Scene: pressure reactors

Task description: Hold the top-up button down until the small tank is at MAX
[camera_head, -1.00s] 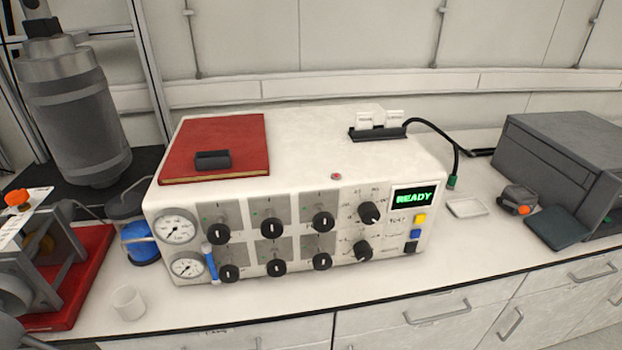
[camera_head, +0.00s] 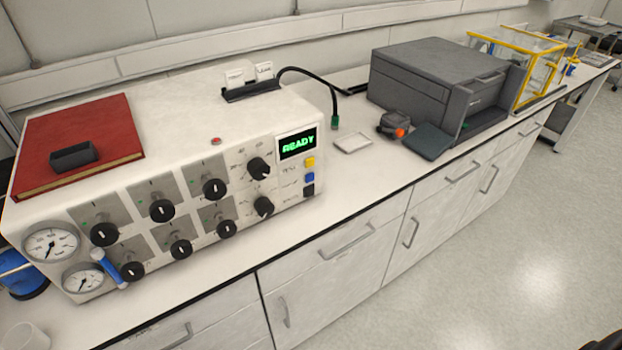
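A white control unit (camera_head: 180,100) stands on the bench at the left, with several black knobs, two round gauges (camera_head: 52,243) and a green display (camera_head: 298,144) reading READY. A small red button (camera_head: 215,141) sits on the unit's top front edge. I cannot tell which one is the top-up button. No small tank with a MAX mark can be made out. Neither of my grippers is in view.
A red book (camera_head: 75,145) with a black block (camera_head: 74,157) lies on the unit. A white dish (camera_head: 352,143), a dark device with an orange knob (camera_head: 394,125) and a grey machine (camera_head: 437,80) stand to the right. A yellow-framed case (camera_head: 517,45) is farther off. Open floor (camera_head: 480,250) lies at right.

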